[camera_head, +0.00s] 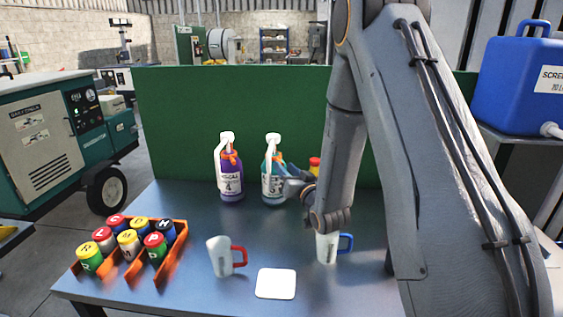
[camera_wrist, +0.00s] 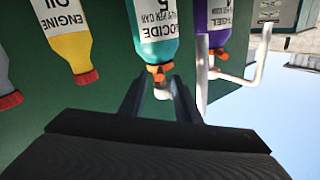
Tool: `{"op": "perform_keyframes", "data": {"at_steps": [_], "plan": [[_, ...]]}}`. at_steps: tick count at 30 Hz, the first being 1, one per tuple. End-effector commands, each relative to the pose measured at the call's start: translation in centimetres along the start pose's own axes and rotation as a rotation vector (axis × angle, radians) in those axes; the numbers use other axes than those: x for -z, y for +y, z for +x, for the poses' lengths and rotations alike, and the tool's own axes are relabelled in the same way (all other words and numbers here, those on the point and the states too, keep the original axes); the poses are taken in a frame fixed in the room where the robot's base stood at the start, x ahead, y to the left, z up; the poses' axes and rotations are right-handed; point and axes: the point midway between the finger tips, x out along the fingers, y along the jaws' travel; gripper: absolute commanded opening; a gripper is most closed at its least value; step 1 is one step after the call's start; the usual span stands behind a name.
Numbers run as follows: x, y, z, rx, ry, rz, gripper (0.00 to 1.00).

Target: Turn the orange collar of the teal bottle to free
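The teal bottle (camera_head: 272,183) stands upright on the table, with a white spray head on top and an orange collar (camera_wrist: 158,74) at its neck. In the wrist view the picture is upside down, and the teal bottle (camera_wrist: 155,35) hangs at the top centre. My gripper (camera_wrist: 160,85) is open, its two dark fingers apart and pointing at the collar and white head. I cannot tell whether the fingertips touch the collar. In the head view my gripper (camera_head: 288,178) is at the bottle's right side, beside its upper part.
A purple spray bottle (camera_head: 231,178) stands close by on the left. A yellow bottle with a red cap (camera_wrist: 72,40) is on the other side. Two white mugs (camera_head: 220,257), a white square (camera_head: 276,283) and an orange rack of cans (camera_head: 172,262) are in front. A green panel (camera_head: 200,100) stands behind.

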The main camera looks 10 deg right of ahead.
Motion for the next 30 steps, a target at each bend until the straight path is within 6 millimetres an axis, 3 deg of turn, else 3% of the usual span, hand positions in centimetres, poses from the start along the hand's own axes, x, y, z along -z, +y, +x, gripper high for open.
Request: {"op": "perform_keyframes", "data": {"at_steps": [7,18,19,24,30], "plan": [[0.1,0.0,3.1,0.000,0.000,0.001,0.30],[0.0,0.0,3.9,-0.001,0.000,0.001,0.30],[0.0,0.0,3.9,-0.001,0.000,0.000,0.28],[0.0,0.0,3.9,-0.001,0.000,0.000,0.00],[0.0,0.0,3.9,0.000,0.000,0.000,0.00]]}}
